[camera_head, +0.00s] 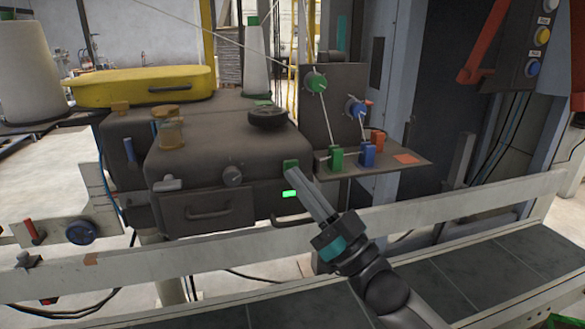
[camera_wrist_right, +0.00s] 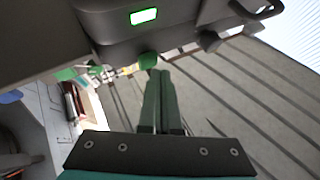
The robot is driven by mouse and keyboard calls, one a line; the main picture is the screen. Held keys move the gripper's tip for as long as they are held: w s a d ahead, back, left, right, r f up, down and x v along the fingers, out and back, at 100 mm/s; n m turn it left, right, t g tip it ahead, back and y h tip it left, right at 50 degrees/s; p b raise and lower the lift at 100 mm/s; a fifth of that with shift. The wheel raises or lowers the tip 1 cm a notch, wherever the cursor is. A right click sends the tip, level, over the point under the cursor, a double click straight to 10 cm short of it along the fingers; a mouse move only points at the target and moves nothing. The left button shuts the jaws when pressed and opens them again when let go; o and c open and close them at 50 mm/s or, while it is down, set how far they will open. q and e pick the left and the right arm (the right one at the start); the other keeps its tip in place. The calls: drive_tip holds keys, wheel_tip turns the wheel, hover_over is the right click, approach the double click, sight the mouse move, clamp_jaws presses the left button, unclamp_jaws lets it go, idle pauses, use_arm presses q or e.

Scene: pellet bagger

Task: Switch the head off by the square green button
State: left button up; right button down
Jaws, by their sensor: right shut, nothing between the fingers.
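The square green button (camera_head: 290,163) is on the front right corner of the dark machine head (camera_head: 215,140). Below it a small rectangular green lamp (camera_head: 289,194) glows brightly; the lamp also shows in the right wrist view (camera_wrist_right: 143,16). My right gripper (camera_head: 294,176) comes up from the lower right, its fingers together and empty, with the tips at the button. In the right wrist view the button (camera_wrist_right: 147,60) is right at the fingertips and partly covered by them; I cannot tell whether they touch it. My left gripper is not in view.
A pale rail (camera_head: 455,212) runs across in front of the machine. A shelf (camera_head: 400,162) with green, blue and orange blocks sits right of the button. A black knob (camera_head: 267,117) and a yellow cover (camera_head: 140,86) are on top. A drawer handle (camera_head: 208,213) sticks out left of the lamp.

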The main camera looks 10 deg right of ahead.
drive_tip(key=shift+w, duration=0.5)
idle(0.6)
drive_tip(key=shift+s, duration=0.15)
drive_tip(key=shift+s+p, duration=0.5)
drive_tip(key=shift+s, duration=0.3)
drive_tip(key=s+p, duration=0.3)
drive_tip(key=s, duration=0.3)
drive_tip(key=shift+d, duration=0.15)
idle(2.2)
